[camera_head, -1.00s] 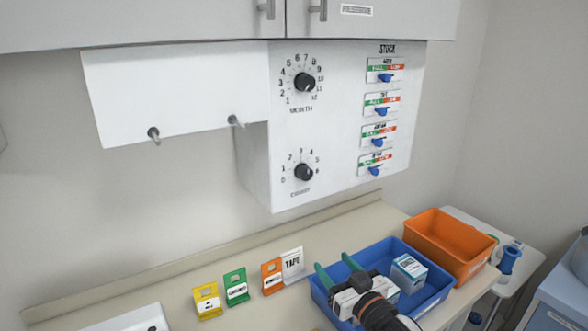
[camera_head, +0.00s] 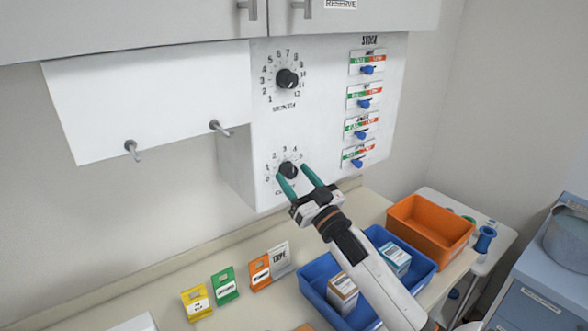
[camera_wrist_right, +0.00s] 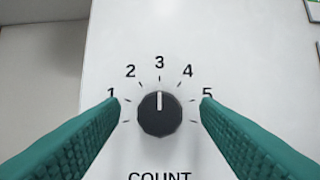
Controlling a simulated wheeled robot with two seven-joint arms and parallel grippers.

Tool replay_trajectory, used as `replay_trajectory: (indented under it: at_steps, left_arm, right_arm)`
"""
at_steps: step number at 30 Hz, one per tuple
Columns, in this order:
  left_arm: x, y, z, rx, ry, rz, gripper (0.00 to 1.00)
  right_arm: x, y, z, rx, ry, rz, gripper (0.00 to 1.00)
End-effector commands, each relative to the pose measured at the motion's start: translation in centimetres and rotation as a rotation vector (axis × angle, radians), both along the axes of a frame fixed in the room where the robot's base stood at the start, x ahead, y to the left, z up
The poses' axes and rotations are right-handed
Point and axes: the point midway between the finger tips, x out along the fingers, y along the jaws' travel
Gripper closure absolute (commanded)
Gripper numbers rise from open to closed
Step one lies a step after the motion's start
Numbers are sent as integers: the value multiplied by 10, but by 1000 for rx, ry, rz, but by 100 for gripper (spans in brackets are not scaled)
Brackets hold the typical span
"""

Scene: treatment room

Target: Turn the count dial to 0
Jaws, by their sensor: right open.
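The count dial (camera_head: 288,170) is a black round knob low on the white wall panel (camera_head: 330,120). In the right wrist view the count dial (camera_wrist_right: 160,114) has its white pointer line straight up at 3. The numbers 1 to 5 show around it there; the 0 mark is out of that view. My right gripper (camera_head: 297,173) is open, with green fingers reaching toward the dial. In the right wrist view its fingertips (camera_wrist_right: 159,104) appear on either side of the knob, with gaps on both sides. My left gripper is not in view.
A black month dial (camera_head: 287,79) sits above, and blue stock sliders (camera_head: 361,134) line the panel's right. Two metal pegs (camera_head: 216,126) stick out at left. Below are a blue bin (camera_head: 315,272) with boxes, an orange bin (camera_head: 455,249) and coloured cards (camera_head: 225,286).

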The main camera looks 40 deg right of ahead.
Motion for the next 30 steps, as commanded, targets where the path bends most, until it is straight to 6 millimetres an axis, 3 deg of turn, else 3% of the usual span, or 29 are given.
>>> replay_trajectory:
  at_steps: [3,13,21,30]
  left_arm:
    - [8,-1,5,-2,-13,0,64]
    - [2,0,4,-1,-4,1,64]
    - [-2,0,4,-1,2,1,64]
    - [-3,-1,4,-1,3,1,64]
  right_arm:
    - [8,-1,5,-1,0,0,43]
    - [11,-1,4,-2,1,-1,43]
    - [11,-1,4,-1,1,0,87]
    - [11,-1,4,-38,6,-1,87]
